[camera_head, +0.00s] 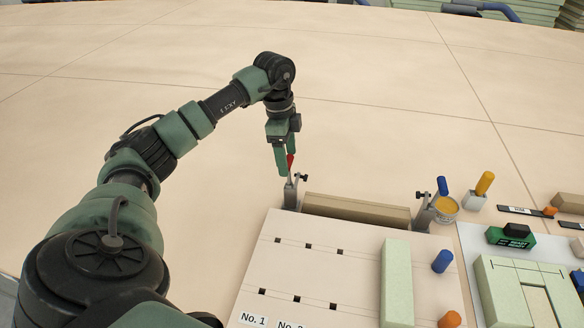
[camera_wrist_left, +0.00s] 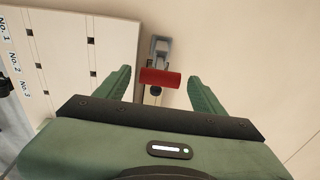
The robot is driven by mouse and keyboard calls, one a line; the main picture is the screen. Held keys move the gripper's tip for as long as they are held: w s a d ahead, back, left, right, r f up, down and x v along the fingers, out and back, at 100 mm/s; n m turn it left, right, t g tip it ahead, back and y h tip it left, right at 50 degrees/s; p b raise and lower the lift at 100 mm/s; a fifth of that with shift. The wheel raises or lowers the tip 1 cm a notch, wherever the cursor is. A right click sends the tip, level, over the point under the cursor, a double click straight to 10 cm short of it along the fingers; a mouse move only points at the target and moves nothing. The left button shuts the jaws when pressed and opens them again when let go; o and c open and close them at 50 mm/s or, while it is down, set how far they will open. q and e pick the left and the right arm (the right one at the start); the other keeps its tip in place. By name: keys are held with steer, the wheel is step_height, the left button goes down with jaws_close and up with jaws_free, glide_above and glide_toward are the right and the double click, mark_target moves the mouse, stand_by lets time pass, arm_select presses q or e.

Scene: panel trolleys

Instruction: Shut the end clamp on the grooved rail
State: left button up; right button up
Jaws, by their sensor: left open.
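A grey metal clamp (camera_head: 291,194) with a red handle (camera_head: 290,161) stands at the left end of a brown rail (camera_head: 357,210) along the board's far edge. The red handle points up. My left gripper (camera_head: 286,160) is over this clamp, with its fingers open at the handle. In the left wrist view, the red handle (camera_wrist_left: 160,78) lies crosswise between the two open fingers (camera_wrist_left: 159,75), with a gap on each side. The grey clamp body (camera_wrist_left: 160,50) shows beyond it. A second clamp (camera_head: 424,211) with a blue handle (camera_head: 442,186) stands at the rail's right end.
The pale board (camera_head: 300,268) has dark slots, number labels, a light green bar (camera_head: 397,283), a blue peg (camera_head: 442,261) and an orange knob (camera_head: 450,319). The floor beyond is clear.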

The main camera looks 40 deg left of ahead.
arm_select(q)
steer(key=c, duration=1.2)
steer(key=shift+s+a+f, duration=0.1)
steer(key=shift+s+a, duration=0.15)
steer(key=shift+a, duration=0.25)
steer(key=shift+s+a+f, duration=0.1)
steer(key=shift+s+a, duration=0.15)
steer(key=shift+a, duration=0.2)
steer(key=shift+s+a+f, duration=0.3)
steer(key=shift+s+a, duration=0.2)
steer(key=shift+a, duration=0.35)
steer(key=shift+f, duration=0.1)
steer(key=shift+s+a+f+b, duration=0.4)
steer(key=shift+a+f+b, duration=0.1)
steer(key=shift+a, duration=0.2)
